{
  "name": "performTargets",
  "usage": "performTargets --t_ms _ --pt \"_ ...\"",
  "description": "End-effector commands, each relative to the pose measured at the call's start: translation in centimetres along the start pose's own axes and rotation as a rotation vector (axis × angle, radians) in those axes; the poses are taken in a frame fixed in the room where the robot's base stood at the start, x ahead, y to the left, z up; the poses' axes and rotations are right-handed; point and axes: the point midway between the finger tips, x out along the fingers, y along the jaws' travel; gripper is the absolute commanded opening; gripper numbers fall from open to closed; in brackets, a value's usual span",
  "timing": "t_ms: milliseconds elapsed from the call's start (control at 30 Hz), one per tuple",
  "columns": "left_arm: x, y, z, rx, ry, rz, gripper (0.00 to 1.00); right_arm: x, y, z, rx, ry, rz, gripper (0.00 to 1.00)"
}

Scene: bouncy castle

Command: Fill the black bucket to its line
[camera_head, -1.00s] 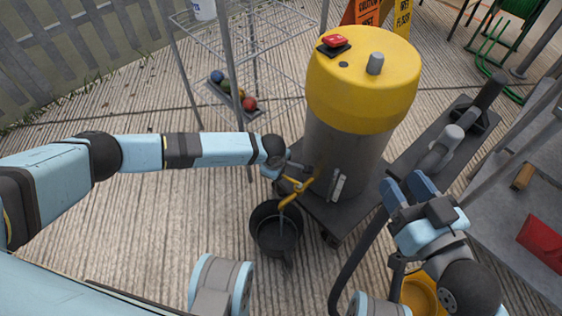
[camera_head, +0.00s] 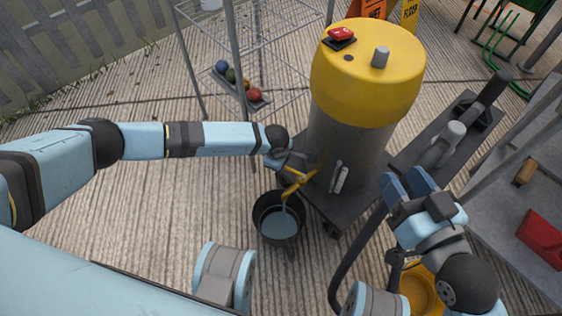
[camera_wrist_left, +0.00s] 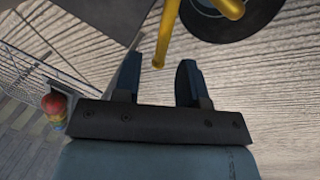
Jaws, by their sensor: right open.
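The black bucket (camera_head: 256,223) stands on the ground below the yellow tap (camera_head: 300,177) of a grey tank with a yellow top (camera_head: 367,75). A thin pale stream runs from the tap into the bucket, and grey-blue water shows inside. I cannot make out the fill line. My left gripper (camera_head: 290,162) is at the tap. In the left wrist view its fingers (camera_wrist_left: 160,80) are apart, with the end of the yellow tap handle (camera_wrist_left: 167,35) between them; part of the bucket (camera_wrist_left: 262,22) shows beyond. My right gripper (camera_head: 406,186) is open and empty, right of the tank.
The tank stands on a dark wheeled trolley (camera_head: 325,205). A wire rack (camera_head: 240,65) with coloured balls (camera_head: 238,82) is behind left. A yellow bucket (camera_head: 422,292) sits below my right arm. A grey surface with a red item (camera_head: 541,240) is at right.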

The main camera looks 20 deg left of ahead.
Motion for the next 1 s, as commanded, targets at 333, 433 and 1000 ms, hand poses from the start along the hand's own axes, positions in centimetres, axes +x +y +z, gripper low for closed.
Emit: performTargets --t_ms 333,433,1000 --pt "-8.3 0.2 0.0 0.002 -0.001 0.003 0.38 -0.7 -1.0 -3.1 0.076 0.073 0.023 0.46" --pt "-10.1 0.1 0.0 0.001 -0.001 0.002 0.38 -0.8 -1.1 -4.1 0.072 0.109 0.028 0.46" --pt "-12.4 0.0 0.1 0.001 -0.002 0.001 0.38 -1.0 -1.1 -5.3 0.067 0.162 0.033 0.46"
